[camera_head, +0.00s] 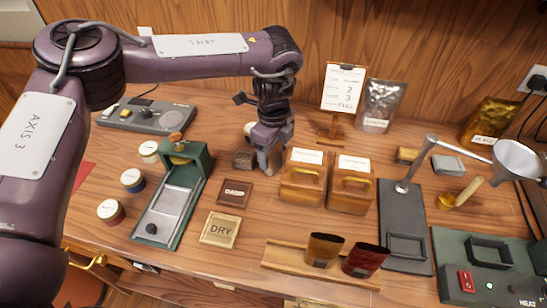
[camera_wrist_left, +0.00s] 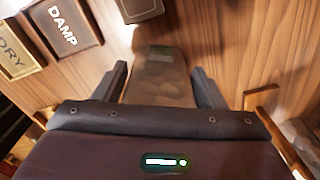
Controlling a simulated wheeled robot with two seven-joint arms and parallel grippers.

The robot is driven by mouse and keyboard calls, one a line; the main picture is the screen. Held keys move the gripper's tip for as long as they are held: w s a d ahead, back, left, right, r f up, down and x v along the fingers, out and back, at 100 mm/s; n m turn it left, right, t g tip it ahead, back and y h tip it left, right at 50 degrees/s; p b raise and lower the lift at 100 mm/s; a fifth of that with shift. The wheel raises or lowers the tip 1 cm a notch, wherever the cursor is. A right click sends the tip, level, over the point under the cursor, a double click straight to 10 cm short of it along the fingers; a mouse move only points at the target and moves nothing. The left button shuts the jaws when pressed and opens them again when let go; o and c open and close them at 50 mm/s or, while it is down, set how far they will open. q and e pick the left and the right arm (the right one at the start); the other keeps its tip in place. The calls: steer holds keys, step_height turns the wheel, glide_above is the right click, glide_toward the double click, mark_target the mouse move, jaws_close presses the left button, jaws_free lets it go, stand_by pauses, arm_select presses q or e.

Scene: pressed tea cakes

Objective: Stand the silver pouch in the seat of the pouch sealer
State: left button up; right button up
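My left gripper (camera_head: 268,168) points down near the middle of the table, beside the small dark brown box. In the left wrist view its two fingers (camera_wrist_left: 160,88) flank a shiny grey-brown shape that reflects the wood, which appears to be the silver pouch (camera_wrist_left: 160,78). The pouch hangs between the fingers with its far end away from the palm; in the head view it is mostly hidden by the gripper. The pouch sealer (camera_head: 458,248) is the green machine at the lower right, with a red switch and a black-framed seat (camera_head: 490,250). My right gripper is not in view.
A wooden rack (camera_head: 280,262) holds a brown pouch (camera_head: 323,249) and a red pouch (camera_head: 366,260). A large silver bag (camera_head: 381,106) stands at the back.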

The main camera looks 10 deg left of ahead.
arm_select(q)
steer(key=c, duration=0.7)
steer(key=shift+o, duration=0.2)
steer(key=shift+r, duration=0.1)
